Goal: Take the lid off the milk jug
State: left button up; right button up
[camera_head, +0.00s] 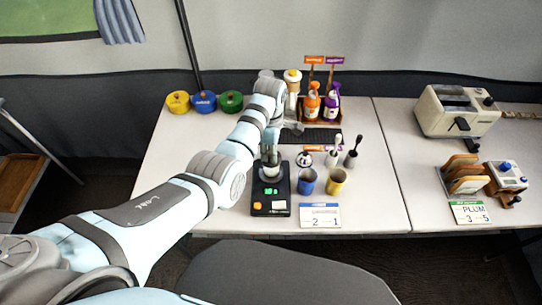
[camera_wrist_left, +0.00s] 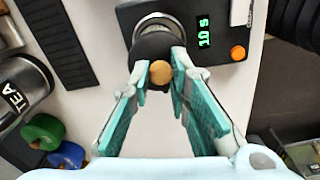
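The milk jug appears to be the small metal vessel (camera_wrist_left: 158,24) with a black lid (camera_wrist_left: 152,46) and a round wooden knob (camera_wrist_left: 160,73). It stands on a black device (camera_head: 270,205) with a green display; in the head view the jug (camera_head: 271,171) is partly hidden by my gripper. My left gripper (camera_head: 269,154) reaches down over the jug from behind. In the left wrist view its teal-padded fingers are open on either side of the knob, with gaps showing; contact with the lid cannot be told. My right gripper is not in view.
A blue cup (camera_head: 307,182) and a yellow cup (camera_head: 337,183) stand right of the device, with a white sign (camera_head: 320,215) in front. Orange and purple bottles (camera_head: 312,104) stand behind. Coloured round tins (camera_head: 204,102) are at the back left.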

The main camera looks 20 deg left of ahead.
pick_arm(q)
jog(key=shift+f, duration=0.25)
grip_shut()
jog(key=shift+r, duration=0.1)
